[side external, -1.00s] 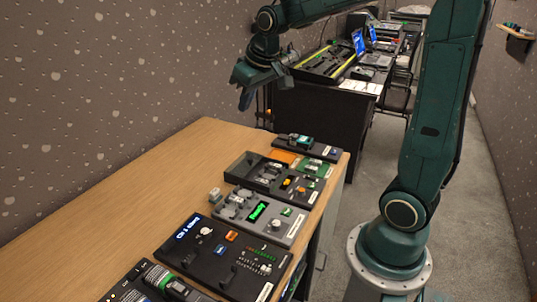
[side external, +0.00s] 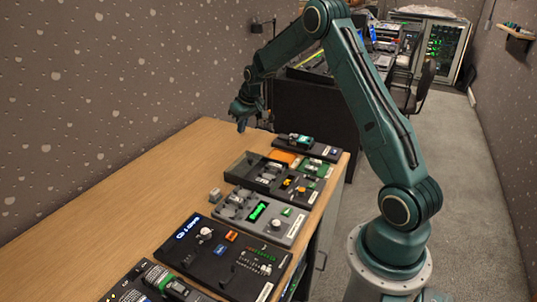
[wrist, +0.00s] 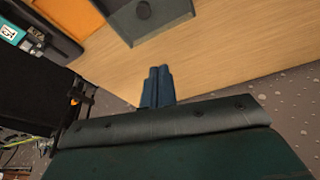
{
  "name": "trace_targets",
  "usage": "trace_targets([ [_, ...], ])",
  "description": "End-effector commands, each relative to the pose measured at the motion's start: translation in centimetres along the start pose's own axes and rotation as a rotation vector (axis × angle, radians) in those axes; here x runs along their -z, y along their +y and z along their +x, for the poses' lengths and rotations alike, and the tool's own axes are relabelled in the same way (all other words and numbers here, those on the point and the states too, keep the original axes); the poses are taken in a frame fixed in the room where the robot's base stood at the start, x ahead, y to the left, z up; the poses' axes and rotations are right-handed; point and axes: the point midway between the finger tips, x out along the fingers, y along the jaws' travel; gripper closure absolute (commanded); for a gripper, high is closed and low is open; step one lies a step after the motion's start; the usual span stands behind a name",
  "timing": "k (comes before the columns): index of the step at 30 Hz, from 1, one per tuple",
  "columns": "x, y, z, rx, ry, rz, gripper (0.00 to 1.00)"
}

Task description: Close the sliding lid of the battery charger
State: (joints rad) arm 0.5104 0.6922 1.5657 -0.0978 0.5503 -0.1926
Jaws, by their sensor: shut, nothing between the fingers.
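My gripper (side external: 240,127) is shut and empty, pointing down above the far end of the wooden bench. Its fingers also show in the wrist view (wrist: 160,73), pressed together over bare wood. A dark box (side external: 243,164) with a recessed bay and small cells looks most like the battery charger, but its label is too small to read. It lies nearer the side camera than my gripper. Its grey end (wrist: 128,28) shows at the top of the wrist view, apart from my fingers. I cannot tell how far its lid stands open.
An orange-and-green panel (side external: 318,168) and a black unit with a teal part (side external: 325,152) lie near the box. Nearer stand a grey unit with a green display (side external: 280,235), a black fader panel (side external: 195,262) and another black device (side external: 125,290). The bench's left side (side external: 130,195) is clear.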

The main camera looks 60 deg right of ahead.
Motion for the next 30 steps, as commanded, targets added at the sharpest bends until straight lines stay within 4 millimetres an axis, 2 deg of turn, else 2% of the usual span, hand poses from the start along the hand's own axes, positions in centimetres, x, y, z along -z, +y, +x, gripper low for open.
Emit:
trace_targets([
  [4,0.0,1.0,1.6,-0.001,-0.004,0.008,1.0],
  [14,0.0,1.2,2.1,-0.001,-0.005,0.01,1.0],
  [20,0.0,1.1,3.1,-0.001,-0.005,0.01,1.0],
  [30,-0.1,1.1,7.1,0.0,-0.007,0.009,1.0],
])
